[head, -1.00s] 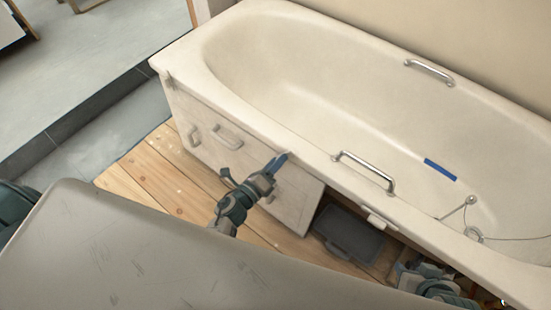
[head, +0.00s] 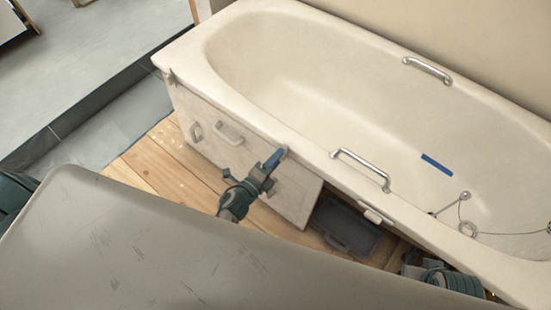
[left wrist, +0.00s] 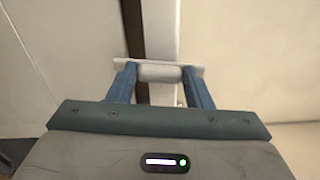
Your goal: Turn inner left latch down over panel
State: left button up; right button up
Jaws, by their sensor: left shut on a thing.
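The cream bath panel (head: 240,160) stands under the near rim of the bathtub (head: 235,110). My left gripper (head: 276,157) is at the top edge of the panel, just under the rim. In the left wrist view its two blue fingers (left wrist: 160,80) are shut on a pale, short latch (left wrist: 160,72). The latch lies crosswise in that view, over a light strip beside a dark gap. In the head view the gripper hides this latch. A dark part of my right arm (head: 450,280) shows at the bottom right; its jaws cannot be made out.
Another latch (head: 171,76) sits under the rim at the far left, and one (head: 376,215) right of the panel. The panel has two handles (head: 229,134). A dark tray (head: 345,228) lies in the opening at right. A chrome grab bar (head: 362,168) stands on the rim.

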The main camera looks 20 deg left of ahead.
pick_arm(q)
jog(key=o, duration=1)
jog(key=shift+s, duration=0.1)
jog(key=b+v, duration=0.1)
jog(key=v, duration=0.9)
jog(key=shift+s+a, duration=0.15)
jog(key=shift+s, duration=0.15)
pick_arm(e)
jog(key=shift+w+a+r+t, duration=0.1)
jog(key=shift+a+r+t, duration=0.25)
jog(key=shift+a+t, duration=0.2)
jog(key=shift+f, duration=0.1)
